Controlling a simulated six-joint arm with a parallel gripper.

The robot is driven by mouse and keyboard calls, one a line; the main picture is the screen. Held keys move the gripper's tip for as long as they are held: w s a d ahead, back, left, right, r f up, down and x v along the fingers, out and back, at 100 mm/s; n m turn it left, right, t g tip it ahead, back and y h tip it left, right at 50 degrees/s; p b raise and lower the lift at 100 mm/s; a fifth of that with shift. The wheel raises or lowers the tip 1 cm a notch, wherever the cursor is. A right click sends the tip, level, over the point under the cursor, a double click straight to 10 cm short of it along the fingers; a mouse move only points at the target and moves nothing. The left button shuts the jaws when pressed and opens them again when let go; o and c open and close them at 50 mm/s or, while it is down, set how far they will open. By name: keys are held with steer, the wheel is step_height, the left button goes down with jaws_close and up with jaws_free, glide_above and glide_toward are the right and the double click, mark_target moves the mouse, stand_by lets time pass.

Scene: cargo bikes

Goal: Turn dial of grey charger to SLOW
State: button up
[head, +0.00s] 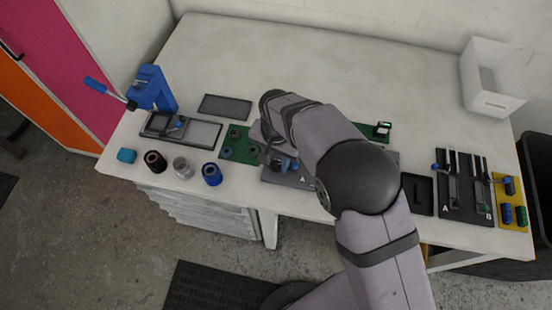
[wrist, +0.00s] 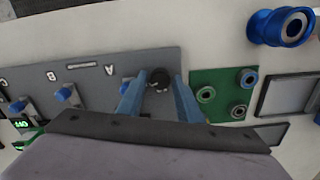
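A grey panel (wrist: 95,65) with white letters A, B and C fills the middle of the wrist view. In the head view its front edge (head: 306,181) shows beneath my arm, which hides most of it. A round black dial (wrist: 160,77) sits on the panel near letter A. My gripper (wrist: 161,78) is open, its two blue fingers on either side of the dial. I cannot tell whether they touch it. A small display (wrist: 23,124) with lit green characters is at the left edge of the wrist view. Its text is not clearly readable. No charger lettering is legible.
Blue knobs (wrist: 67,94) stand along the panel. Beside it is a green mat (head: 238,146) with several rings. A blue press (head: 152,88) stands at the left, with several spools in front. A black board (head: 464,190) lies right.

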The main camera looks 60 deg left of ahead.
steer(key=c, duration=0.8)
steer(key=shift+o, duration=0.2)
steer(key=shift+n, duration=0.4)
steer(key=n+b, duration=0.1)
steer(key=n, duration=0.1)
steer(key=shift+n, duration=0.3)
steer(key=n, duration=0.3)
steer(key=shift+n+b, duration=0.3)
steer(key=n, duration=0.3)
steer(key=shift+a+n, duration=0.1)
steer(key=shift+n, duration=0.2)
steer(key=shift+n+b, duration=0.35)
steer(key=shift+n, duration=1.25)
